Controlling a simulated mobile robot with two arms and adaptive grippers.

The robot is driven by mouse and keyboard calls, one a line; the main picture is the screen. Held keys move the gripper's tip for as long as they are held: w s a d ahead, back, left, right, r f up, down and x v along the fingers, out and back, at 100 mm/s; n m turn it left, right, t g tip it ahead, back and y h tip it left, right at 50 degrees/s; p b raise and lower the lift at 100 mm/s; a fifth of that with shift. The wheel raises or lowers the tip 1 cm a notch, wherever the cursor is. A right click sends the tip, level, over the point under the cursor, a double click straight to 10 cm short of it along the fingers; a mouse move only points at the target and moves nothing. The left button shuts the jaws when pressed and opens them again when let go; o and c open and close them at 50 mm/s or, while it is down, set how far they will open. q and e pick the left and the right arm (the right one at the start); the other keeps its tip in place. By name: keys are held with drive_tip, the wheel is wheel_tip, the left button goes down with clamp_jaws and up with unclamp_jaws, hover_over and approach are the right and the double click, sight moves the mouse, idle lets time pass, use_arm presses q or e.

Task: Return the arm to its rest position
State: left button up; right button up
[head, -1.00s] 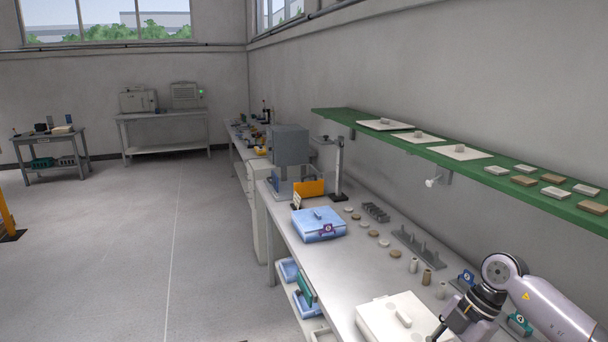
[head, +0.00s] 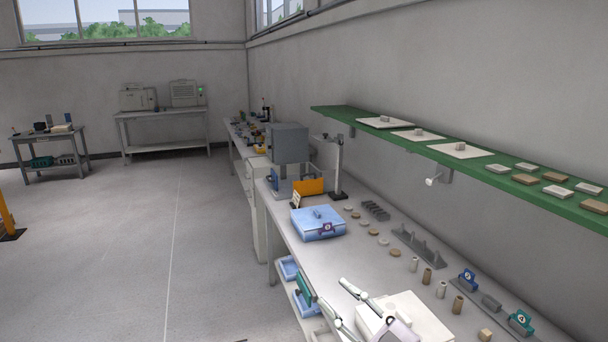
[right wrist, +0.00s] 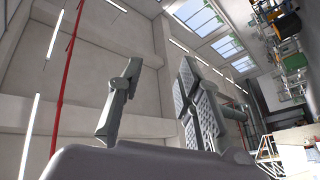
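My right gripper (head: 332,293) shows low in the head view, with its two pale fingers spread apart and nothing between them. It appears in front of the left side of a white lidded box (head: 432,318) at the near end of the bench; whether it touches the box cannot be told. In the right wrist view the gripper (right wrist: 160,64) is open and empty, pointing at bare wall and ceiling. Part of my right arm covers the front of the box. My left gripper is not in view.
The grey bench (head: 345,263) runs along the right wall. It carries a blue case (head: 318,231), small discs and cylinders, and numbered stands. A green shelf (head: 466,163) with plates and tiles hangs above. The floor (head: 130,260) left of the bench is clear.

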drive_tip(key=s+d+f+m+h, duration=0.4)
drive_tip(key=d+f+m+h, duration=0.9)
drive_tip(key=f+h, duration=0.15)
drive_tip(key=s+f+g, duration=0.6)
drive_tip(key=s, duration=0.6)
drive_tip(key=s+f+g, duration=0.5)
drive_tip(key=s+f, duration=0.2)
drive_tip(key=s, duration=0.5)
wheel_tip(320, 180, down, 27)
drive_tip(key=s+g+b, duration=0.1)
drive_tip(key=g+b, duration=0.1)
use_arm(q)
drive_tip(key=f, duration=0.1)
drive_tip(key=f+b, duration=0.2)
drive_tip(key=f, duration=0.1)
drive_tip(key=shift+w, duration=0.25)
use_arm(e)
drive_tip(key=s+d+f, duration=0.1)
drive_tip(key=s+f, duration=0.7)
drive_tip(key=f, duration=0.1)
drive_tip(key=s+d+f+g, duration=0.1)
drive_tip(key=s+d+f, duration=0.1)
drive_tip(key=s+f, duration=0.6)
wheel_tip(320, 180, down, 2)
drive_tip(key=shift+s+d+h, duration=0.3)
drive_tip(key=shift+s+h, duration=0.05)
